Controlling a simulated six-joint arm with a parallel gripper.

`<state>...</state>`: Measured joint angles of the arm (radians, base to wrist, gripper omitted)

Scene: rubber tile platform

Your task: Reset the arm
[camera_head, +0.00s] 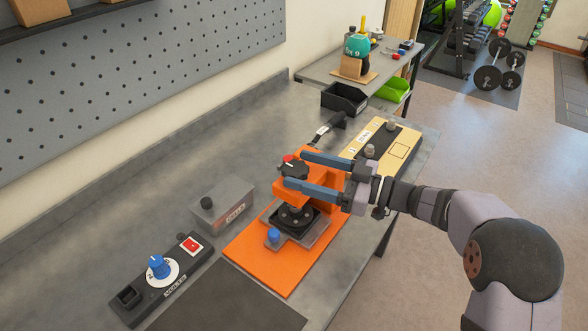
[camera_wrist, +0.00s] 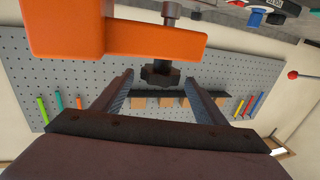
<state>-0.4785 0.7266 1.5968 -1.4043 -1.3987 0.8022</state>
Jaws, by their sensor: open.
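An orange device (camera_head: 289,190) stands on an orange base plate (camera_head: 255,262), its thick orange arm reaching over a black round part (camera_head: 297,214) on a grey plate. A black knob with a red mark (camera_head: 292,169) sits on top of the orange arm. My gripper (camera_head: 294,170) is open, reaching in from the right, with its two blue-grey fingers on either side of the knob. In the wrist view the black knob (camera_wrist: 160,75) shows between the fingertips with gaps at both sides, and the orange arm (camera_wrist: 150,38) lies across the top. Touching cannot be told.
A blue knob (camera_head: 273,236) stands at the plate's front. A grey box (camera_head: 222,207) and a black control panel with a blue dial (camera_head: 158,267) and red switch are to the left. A yellow case (camera_head: 392,150) and black bin (camera_head: 344,98) lie behind. Dark mat (camera_head: 228,304) in front is clear.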

